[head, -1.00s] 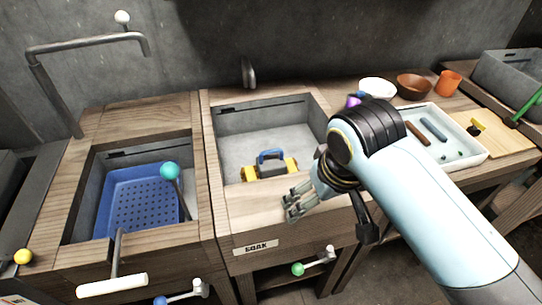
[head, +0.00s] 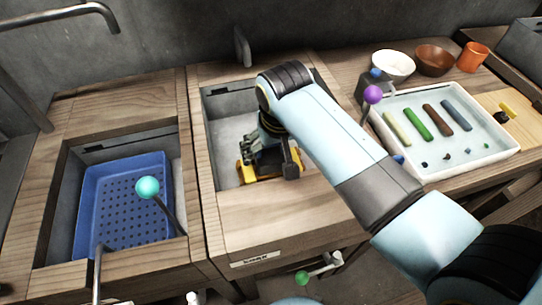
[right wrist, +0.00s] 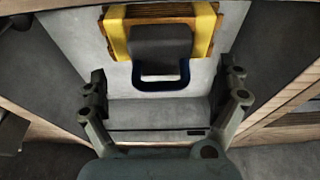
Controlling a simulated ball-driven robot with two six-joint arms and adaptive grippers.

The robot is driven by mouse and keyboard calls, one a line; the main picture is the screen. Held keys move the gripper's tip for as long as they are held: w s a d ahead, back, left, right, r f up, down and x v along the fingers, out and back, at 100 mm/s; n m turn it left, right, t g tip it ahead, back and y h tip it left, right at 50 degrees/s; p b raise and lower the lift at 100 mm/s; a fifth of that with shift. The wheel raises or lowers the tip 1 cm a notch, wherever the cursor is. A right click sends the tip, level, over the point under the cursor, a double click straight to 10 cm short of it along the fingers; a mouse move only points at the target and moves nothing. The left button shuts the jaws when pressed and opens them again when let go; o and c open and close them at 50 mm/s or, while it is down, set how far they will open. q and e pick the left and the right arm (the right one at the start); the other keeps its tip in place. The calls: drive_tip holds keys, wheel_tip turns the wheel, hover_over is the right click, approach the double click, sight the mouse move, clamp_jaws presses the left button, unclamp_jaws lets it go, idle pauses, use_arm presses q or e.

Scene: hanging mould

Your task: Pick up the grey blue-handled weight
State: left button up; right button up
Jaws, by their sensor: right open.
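The grey weight (right wrist: 160,48) with its blue handle (right wrist: 160,84) shows in the right wrist view. It lies against a yellow-ended wooden mould (right wrist: 117,35), inside the grey basin. In the head view the mould (head: 246,174) shows in the middle basin, and my gripper and arm hide the weight. My right gripper (head: 272,166) is down in that basin over the mould. In the right wrist view its open fingers (right wrist: 165,84) stand wide on either side of the blue handle, with nothing between them touching. My left gripper is not in view.
The middle basin's wooden rim (head: 204,150) surrounds the gripper. A blue perforated tray (head: 95,215) sits in the left basin. A white tray (head: 480,155) with coloured bars, a white bowl (head: 393,66), a brown bowl (head: 435,60) and an orange cup (head: 473,57) stand to the right.

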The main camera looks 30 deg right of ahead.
sight(271, 155)
drive_tip(key=x, duration=0.4)
drive_tip(key=shift+w+f+b, duration=0.15)
drive_tip(key=shift+f+b, duration=0.15)
drive_tip(key=shift+w+f, duration=0.1)
drive_tip(key=shift+f, duration=0.2)
drive_tip(key=shift+c, duration=0.4)
drive_tip(key=c, duration=0.5)
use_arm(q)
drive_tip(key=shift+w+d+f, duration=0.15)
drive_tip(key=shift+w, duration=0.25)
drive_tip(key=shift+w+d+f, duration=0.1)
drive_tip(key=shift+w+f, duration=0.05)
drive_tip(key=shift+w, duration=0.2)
use_arm(e)
drive_tip(key=shift+r, duration=0.1)
drive_tip(key=c, duration=1.1)
